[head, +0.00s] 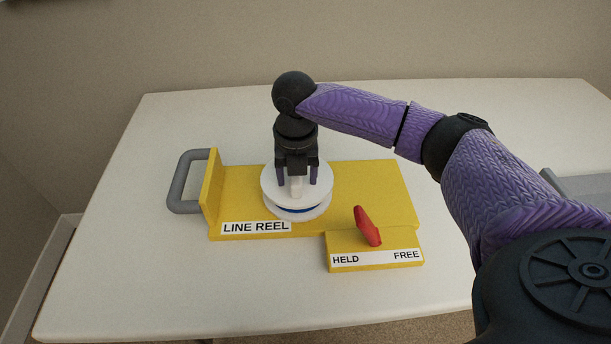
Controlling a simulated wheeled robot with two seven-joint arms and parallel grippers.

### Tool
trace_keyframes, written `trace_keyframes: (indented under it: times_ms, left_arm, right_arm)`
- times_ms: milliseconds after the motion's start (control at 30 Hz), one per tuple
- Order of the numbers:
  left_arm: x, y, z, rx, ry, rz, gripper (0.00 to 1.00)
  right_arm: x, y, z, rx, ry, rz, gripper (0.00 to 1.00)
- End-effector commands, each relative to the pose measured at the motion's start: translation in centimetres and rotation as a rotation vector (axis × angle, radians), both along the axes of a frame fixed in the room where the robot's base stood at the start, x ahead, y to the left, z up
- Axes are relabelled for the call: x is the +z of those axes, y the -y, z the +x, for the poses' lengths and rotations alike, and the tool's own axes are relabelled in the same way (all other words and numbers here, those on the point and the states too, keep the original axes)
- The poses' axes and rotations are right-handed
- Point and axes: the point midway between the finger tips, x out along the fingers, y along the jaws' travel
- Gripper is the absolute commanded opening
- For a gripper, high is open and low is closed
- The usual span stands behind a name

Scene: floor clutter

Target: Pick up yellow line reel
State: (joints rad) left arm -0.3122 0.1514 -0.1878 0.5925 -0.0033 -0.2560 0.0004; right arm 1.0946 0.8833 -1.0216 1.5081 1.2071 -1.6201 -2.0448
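The yellow line reel (370,190) lies on the white table. Its flat yellow base has an upright plate at the left with a grey handle (182,184) and a "LINE REEL" label. A white spool (297,212) with a blue band stands on the base. A red lever (367,227) sits on a front block labelled "HELD" and "FREE", tilted with its top to the left. My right gripper (297,184) points down over the spool, its two fingers on either side of the white centre knob. Whether the fingers touch the knob is unclear. My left gripper is out of view.
The white table (110,270) is clear to the left and in front of the reel. A grey object (580,185) shows at the right edge, partly hidden by my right arm. A plain wall stands behind the table.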

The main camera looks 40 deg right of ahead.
Motion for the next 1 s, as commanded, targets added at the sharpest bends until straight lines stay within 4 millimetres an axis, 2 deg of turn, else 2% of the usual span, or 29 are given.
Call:
trace_keyframes:
  times_ms: [33, 300, 733, 1000]
  left_arm:
    - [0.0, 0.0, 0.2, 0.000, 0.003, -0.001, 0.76]
    - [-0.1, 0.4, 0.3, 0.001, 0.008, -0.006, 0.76]
    - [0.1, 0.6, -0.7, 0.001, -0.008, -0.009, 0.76]
    - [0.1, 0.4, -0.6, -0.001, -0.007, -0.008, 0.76]
  right_arm:
    - [0.0, 0.0, 0.0, 0.000, 0.000, 0.000, 0.56]
    - [0.1, 0.0, 0.0, 0.000, 0.000, 0.000, 0.00]
    - [0.1, 0.0, 0.0, 0.001, 0.001, 0.000, 0.00]
    - [0.1, 0.0, 0.0, 0.001, 0.001, 0.000, 0.00]
